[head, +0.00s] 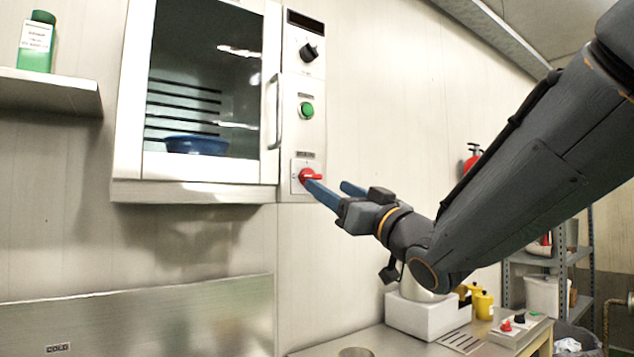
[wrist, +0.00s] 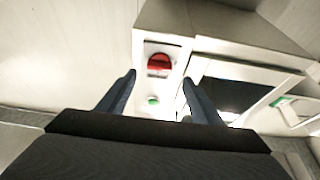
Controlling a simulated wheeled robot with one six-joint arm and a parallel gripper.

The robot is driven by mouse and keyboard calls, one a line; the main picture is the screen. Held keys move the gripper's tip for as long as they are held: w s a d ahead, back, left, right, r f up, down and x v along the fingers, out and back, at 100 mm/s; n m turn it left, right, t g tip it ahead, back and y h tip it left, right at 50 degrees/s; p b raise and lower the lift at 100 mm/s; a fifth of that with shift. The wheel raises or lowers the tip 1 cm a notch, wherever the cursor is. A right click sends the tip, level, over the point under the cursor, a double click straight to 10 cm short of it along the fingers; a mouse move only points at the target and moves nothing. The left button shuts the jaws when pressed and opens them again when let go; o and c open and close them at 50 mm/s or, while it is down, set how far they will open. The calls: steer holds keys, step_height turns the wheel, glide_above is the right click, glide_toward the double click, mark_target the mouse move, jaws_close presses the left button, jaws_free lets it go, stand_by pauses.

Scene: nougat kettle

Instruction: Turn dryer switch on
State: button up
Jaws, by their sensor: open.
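The dryer (head: 196,190) is a white wall cabinet with a glass door, and its narrow control panel is on the right side. A red rotary switch (head: 309,176) sits at the bottom of that panel, its handle pointing right. It also shows in the wrist view (wrist: 159,64), ahead of and between the fingers. My gripper (head: 328,190) is open and empty, with blue fingers. In the head view one fingertip overlaps the lower edge of the red switch; whether it touches cannot be told.
Above the switch are a green button (head: 307,110) and a black knob (head: 308,53). A vertical door handle (head: 275,110) is close to the panel's left. A blue bowl (head: 196,145) is inside the dryer.

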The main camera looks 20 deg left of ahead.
mark_target(314, 177)
steer(key=p+x, duration=0.2)
steer(key=x, duration=0.5)
steer(key=shift+w+f+p, duration=0.1)
steer(key=shift+w+p, duration=0.05)
steer(key=shift+p, duration=0.2)
steer(key=c, duration=1.1)
steer(key=shift+o, duration=0.2)
